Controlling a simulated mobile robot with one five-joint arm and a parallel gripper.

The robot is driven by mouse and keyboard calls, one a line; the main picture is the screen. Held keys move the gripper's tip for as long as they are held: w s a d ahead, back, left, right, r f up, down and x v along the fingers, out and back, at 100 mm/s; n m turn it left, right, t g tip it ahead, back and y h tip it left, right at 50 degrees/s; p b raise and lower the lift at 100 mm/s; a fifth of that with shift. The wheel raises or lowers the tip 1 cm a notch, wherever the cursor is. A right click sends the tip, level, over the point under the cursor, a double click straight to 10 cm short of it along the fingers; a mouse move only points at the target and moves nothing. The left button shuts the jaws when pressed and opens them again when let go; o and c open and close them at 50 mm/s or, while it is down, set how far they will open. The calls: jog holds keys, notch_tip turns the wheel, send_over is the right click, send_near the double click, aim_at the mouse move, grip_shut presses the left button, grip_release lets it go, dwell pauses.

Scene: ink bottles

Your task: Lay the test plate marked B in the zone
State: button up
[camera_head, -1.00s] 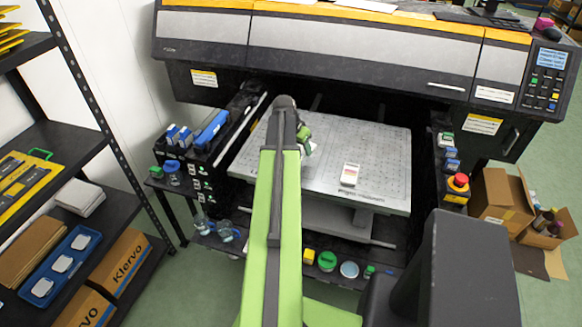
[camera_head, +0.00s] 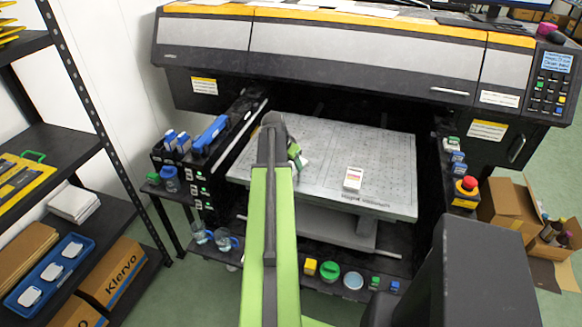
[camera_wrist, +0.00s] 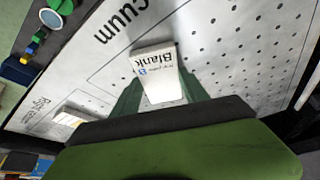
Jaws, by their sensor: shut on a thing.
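My gripper (camera_wrist: 160,95) is shut on a white plate (camera_wrist: 160,84) lettered "Blank" with a small blue B. Its green fingers grip the plate's two sides, over the perforated grey printer bed (camera_head: 330,140). In the head view my gripper (camera_head: 296,157) is over the left part of the bed, and my arm largely hides the held plate. I cannot tell whether the plate touches the bed. Thin printed outlines and lettering ending in "cuum" lie beside it in the wrist view. Which outline is the zone is unclear.
A second white plate with red marking (camera_head: 353,178) lies at the bed's right front. Blue-capped bottles and a blue box (camera_head: 210,133) stand on the left ledge. A red stop button (camera_head: 467,184) is at the right. The printer body overhangs the bed's back.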

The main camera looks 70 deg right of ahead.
jog(key=o, duration=1.4)
jog(key=shift+f, duration=0.1)
jog(key=shift+a+r+p, duration=0.1)
jog(key=shift+r+p, duration=0.45)
jog(key=p+v, duration=1)
jog(key=v, duration=0.1)
jog(key=shift+w+r, duration=0.15)
